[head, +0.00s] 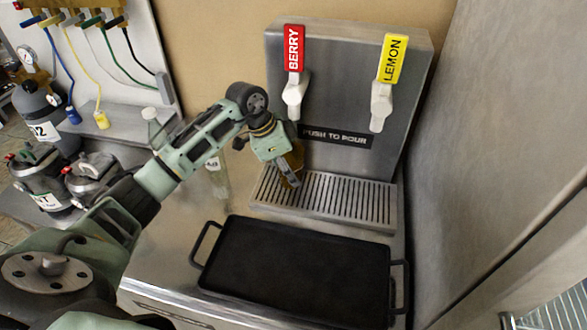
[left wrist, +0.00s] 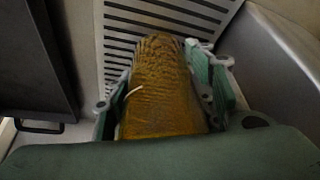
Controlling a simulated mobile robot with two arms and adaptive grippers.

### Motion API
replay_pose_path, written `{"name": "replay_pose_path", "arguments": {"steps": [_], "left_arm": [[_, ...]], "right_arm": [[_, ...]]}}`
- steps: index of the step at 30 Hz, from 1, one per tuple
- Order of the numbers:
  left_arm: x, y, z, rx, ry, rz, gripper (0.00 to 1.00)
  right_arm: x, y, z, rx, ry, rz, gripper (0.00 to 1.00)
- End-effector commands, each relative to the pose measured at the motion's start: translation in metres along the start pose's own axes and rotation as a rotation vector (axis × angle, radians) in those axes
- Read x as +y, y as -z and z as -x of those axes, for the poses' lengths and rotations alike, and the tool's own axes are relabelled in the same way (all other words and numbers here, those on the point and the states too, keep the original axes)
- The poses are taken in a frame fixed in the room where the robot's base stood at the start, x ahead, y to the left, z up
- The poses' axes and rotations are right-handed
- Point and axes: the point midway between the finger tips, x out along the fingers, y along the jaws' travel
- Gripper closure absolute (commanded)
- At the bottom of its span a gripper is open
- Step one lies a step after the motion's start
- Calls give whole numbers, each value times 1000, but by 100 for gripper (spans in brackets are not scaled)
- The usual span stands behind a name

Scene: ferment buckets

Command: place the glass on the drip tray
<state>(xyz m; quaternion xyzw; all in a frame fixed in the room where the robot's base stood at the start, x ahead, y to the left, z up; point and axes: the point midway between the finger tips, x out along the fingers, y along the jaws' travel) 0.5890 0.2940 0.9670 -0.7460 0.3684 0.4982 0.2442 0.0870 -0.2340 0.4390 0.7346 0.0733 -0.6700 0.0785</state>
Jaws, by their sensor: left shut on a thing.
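The glass (left wrist: 160,90), amber-coloured, fills the middle of the left wrist view, between the green fingers of my left gripper (left wrist: 165,95). My left gripper is shut on it. In the head view my left gripper (head: 288,168) is over the back left part of the drip tray, under the BERRY tap. Only a small amber part of the glass (head: 296,156) shows there, behind the gripper. The slotted drip tray (head: 345,203) lies at the foot of the dispenser. I cannot tell whether the glass touches the tray. My right gripper is not in view.
The steel dispenser has a red BERRY handle (head: 294,48) and a yellow LEMON handle (head: 393,58). A black tray with handles (head: 300,272) lies in front of the drip tray. A clear bottle (head: 155,130) and dark kegs (head: 42,178) stand at left. A steel wall bounds the right.

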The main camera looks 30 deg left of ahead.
Motion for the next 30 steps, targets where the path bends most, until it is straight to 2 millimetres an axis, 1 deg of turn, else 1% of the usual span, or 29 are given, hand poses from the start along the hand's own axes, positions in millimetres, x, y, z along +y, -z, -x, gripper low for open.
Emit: {"name": "replay_pose_path", "arguments": {"steps": [1, 3, 6, 17, 18, 24, 30], "left_arm": [[1, 11, 0, 3, -1, -1, 84], [1, 5, -9, -3, -3, 2, 84], [0, 2, -15, -1, 0, 1, 84], [0, 0, -20, 0, 1, 0, 84], [0, 0, -19, -1, 0, 0, 48], [0, 0, -19, -1, 0, 0, 31], [0, 0, -19, -1, 0, 0, 31]], "right_arm": [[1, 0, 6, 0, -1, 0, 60], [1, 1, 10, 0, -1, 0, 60], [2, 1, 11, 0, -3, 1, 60], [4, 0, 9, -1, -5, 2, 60], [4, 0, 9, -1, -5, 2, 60], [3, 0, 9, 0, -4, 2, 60], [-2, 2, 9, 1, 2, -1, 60]]}}
